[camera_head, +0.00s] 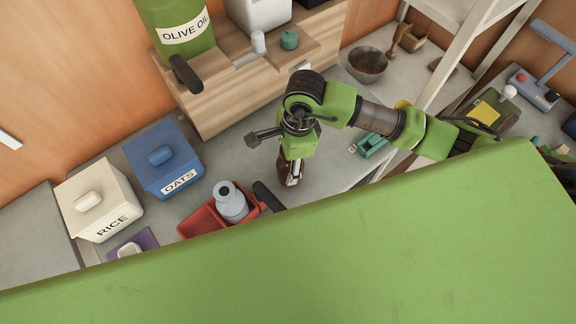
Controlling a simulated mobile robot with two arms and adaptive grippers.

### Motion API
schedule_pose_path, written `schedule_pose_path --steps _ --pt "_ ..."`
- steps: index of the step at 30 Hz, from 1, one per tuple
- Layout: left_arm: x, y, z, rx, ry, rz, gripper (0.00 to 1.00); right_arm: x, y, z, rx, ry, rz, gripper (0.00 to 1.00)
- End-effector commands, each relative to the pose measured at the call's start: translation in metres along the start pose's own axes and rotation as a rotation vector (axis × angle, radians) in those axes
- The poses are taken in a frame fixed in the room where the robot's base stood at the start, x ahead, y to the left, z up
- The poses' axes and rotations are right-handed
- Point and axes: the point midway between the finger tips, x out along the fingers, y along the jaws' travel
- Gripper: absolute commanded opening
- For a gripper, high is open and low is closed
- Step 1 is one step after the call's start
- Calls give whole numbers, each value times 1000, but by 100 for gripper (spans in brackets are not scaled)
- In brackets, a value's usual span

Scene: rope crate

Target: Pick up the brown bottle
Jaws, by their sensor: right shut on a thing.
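My right gripper (292,168) comes in from the right and points down over the counter, just right of the red crate. It is shut on the brown bottle (284,166), of which only a narrow dark brown part shows beside the fingers. The rest of the bottle is hidden by the gripper, and I cannot tell whether its base touches the counter. My left gripper is not in view.
The red crate (197,222) holds a grey-blue bottle (231,203). The blue oats canister (176,174) and white rice canister (112,204) stand left. A wooden shelf (225,110) stands behind, with a green olive oil container (172,12). A metal bowl (367,65) is back right.

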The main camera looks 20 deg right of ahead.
Motion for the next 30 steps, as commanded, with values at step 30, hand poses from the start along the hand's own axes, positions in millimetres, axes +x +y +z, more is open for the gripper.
schedule_pose_path --steps 30 --pt "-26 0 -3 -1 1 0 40 -119 115 -47 7 -3 6 21"
